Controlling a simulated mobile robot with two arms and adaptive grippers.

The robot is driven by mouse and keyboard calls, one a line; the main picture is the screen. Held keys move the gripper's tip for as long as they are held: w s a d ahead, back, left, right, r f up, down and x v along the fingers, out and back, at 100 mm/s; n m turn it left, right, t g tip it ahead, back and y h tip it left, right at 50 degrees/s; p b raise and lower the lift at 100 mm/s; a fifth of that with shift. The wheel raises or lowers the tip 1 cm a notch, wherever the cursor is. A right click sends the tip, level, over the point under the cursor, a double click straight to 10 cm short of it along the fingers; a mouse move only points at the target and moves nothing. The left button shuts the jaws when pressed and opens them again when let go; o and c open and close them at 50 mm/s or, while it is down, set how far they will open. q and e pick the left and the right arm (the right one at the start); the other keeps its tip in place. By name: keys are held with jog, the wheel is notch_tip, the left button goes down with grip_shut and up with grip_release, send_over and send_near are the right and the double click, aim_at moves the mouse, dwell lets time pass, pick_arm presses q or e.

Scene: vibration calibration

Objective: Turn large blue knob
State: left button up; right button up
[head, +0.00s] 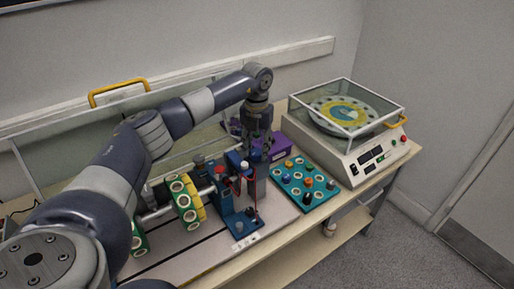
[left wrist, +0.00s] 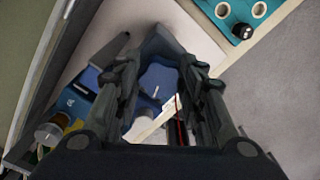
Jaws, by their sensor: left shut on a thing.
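My left gripper (head: 257,152) points down over the right end of the rig on the bench. In the left wrist view its fingers (left wrist: 160,65) close around a dark blue-grey piece (left wrist: 160,42). This looks like the upright grey-blue block (head: 258,182) under the fingers in the head view. I cannot tell whether it is the large blue knob. Just left of the fingers, a blue cap (head: 233,158) sits on the rig. A blue bracket (head: 238,222) stands below it. The fingers hide part of the held piece. My right gripper is not in view.
A teal panel (head: 305,190) with several coloured knobs lies right of the rig. A purple box (head: 282,147) is behind it. A glass-covered turntable unit (head: 345,140) stands at the far right.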

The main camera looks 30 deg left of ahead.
aim_at(257, 151)
pick_arm(q)
jog(key=shift+n, duration=0.7)
jog(key=o, duration=1)
jog(key=shift+o, duration=0.2)
jog(key=shift+r, duration=0.15)
notch_tip(257, 151, up, 12)
dwell(0.4)
